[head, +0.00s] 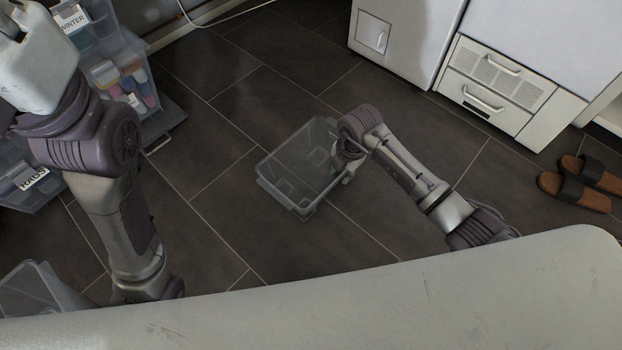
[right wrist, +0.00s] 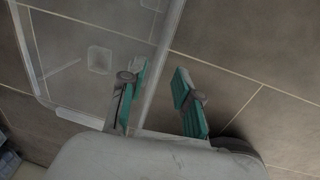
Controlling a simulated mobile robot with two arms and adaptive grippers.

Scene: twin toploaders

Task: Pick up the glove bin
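The glove bin, a clear, empty-looking plastic bin (head: 285,200), sits on the dark tiled floor in the middle of the head view. Its wall and rim (right wrist: 163,65) also show in the right wrist view. My right gripper (head: 343,170) is at the bin's right side. In the right wrist view my right gripper (right wrist: 160,98) is open, with a teal-padded finger on each side of the bin wall and a gap between them. My left arm comes in at the left; the pale end of it, my left gripper's body (head: 40,65), is at the top left, its fingertips not visible.
White cabinets (head: 510,75) stand at the top right, with brown sandals (head: 575,185) at the right. Floor around the bin is mostly clear.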

